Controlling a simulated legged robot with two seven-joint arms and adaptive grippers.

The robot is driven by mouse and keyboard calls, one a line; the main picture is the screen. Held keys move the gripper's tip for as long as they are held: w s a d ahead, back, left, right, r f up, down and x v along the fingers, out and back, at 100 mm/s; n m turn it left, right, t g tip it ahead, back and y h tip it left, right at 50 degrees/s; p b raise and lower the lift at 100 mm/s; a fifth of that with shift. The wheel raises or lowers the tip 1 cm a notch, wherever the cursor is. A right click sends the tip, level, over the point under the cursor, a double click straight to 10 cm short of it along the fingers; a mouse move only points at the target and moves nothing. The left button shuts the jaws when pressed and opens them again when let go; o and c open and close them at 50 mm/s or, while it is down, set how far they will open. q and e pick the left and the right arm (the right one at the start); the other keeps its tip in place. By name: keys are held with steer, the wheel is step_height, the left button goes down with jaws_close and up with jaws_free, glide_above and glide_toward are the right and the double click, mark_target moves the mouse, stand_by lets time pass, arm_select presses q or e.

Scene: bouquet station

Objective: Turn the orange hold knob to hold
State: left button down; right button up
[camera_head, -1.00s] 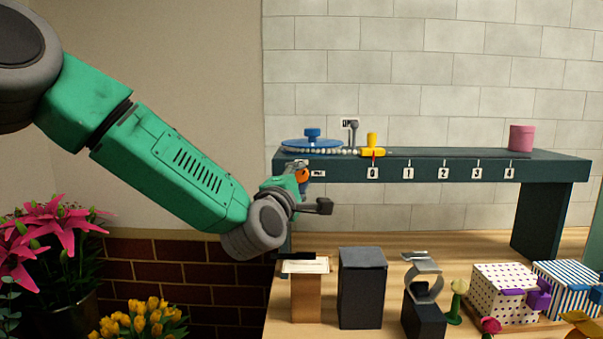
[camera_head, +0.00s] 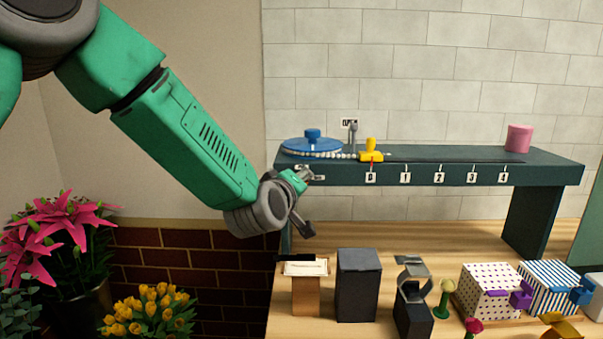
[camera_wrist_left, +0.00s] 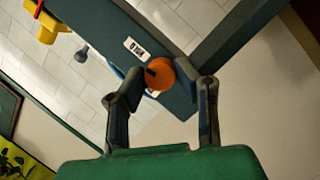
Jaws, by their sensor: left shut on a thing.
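The orange hold knob (camera_wrist_left: 157,78) is round with a dark pointer bar. It sits on the front face of the dark teal shelf, beside a small white label (camera_wrist_left: 136,48). In the left wrist view my left gripper (camera_wrist_left: 160,71) has one finger on each side of the knob and is shut on it. In the head view my left gripper (camera_head: 302,178) is at the shelf's left end, and it hides the knob there. My right gripper is not in view.
The shelf (camera_head: 440,175) carries a blue disc (camera_head: 312,146), a yellow slider (camera_head: 371,150) and a pink cylinder (camera_head: 518,138). Below stand a dark box (camera_head: 358,285), a dotted box (camera_head: 490,290) and a striped box (camera_head: 550,285). Flowers (camera_head: 150,310) stand at lower left.

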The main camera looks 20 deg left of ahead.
arm_select(q)
steer(key=shift+f+m+g+p, duration=0.2)
steer(key=shift+m+g+p, duration=0.1)
steer(key=shift+m+p, duration=0.3)
steer(key=c, duration=1.3)
jaws_free()
steer(key=shift+o, duration=0.2)
steer(key=shift+a+r, duration=0.1)
